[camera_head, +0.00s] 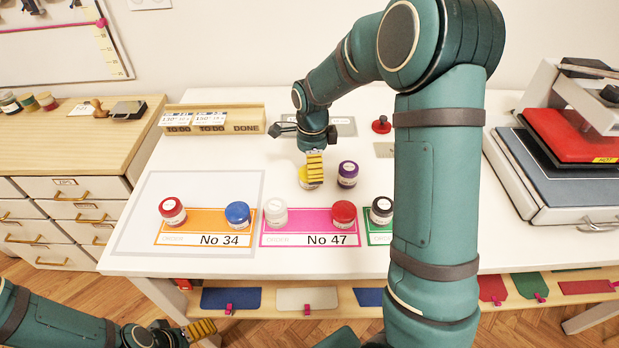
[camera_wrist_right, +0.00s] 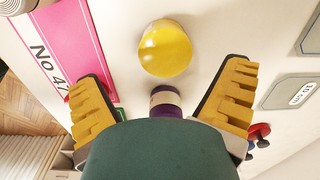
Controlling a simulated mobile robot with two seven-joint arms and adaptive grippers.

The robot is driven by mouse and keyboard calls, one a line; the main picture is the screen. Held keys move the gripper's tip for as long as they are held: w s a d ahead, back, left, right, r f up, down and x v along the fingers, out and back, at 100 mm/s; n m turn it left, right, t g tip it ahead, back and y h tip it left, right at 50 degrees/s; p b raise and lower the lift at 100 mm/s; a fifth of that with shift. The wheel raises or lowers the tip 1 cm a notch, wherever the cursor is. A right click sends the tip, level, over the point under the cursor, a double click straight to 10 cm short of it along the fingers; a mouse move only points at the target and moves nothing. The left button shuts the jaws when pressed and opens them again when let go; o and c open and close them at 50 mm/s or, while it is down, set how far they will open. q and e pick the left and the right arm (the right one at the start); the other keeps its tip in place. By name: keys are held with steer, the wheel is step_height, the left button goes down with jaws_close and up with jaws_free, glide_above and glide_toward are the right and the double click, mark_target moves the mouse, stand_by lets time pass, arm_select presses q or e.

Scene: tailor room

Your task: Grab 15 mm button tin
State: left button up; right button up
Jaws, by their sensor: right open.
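My right gripper (camera_head: 314,166) points down over the white table, close to a yellow tin (camera_head: 306,178) and a purple tin (camera_head: 347,174). In the right wrist view its jaws (camera_wrist_right: 163,75) are open and empty. There the yellow tin (camera_wrist_right: 165,48) lies ahead of the fingertips, and the purple tin (camera_wrist_right: 165,98) shows between the fingers, partly hidden by the gripper body. Other tins are red (camera_head: 172,211), blue (camera_head: 237,215), white (camera_head: 276,213), red (camera_head: 343,214) and black (camera_head: 381,210). No size on any tin is readable. My left gripper (camera_head: 201,329) is low at the left, beside the table.
An orange card No 34 (camera_head: 180,240) and a pink card No 47 (camera_head: 283,241) lie under the front tins. A wooden tray (camera_head: 250,120) and red stamp (camera_head: 381,125) stand behind. A press (camera_head: 575,130) fills the right. My right arm covers part of the table.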

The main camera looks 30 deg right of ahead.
steer(key=f, duration=0.3)
steer(key=f+b, duration=0.1)
steer(key=f, duration=0.1)
steer(key=shift+w, duration=0.35)
steer(key=c, duration=1.3)
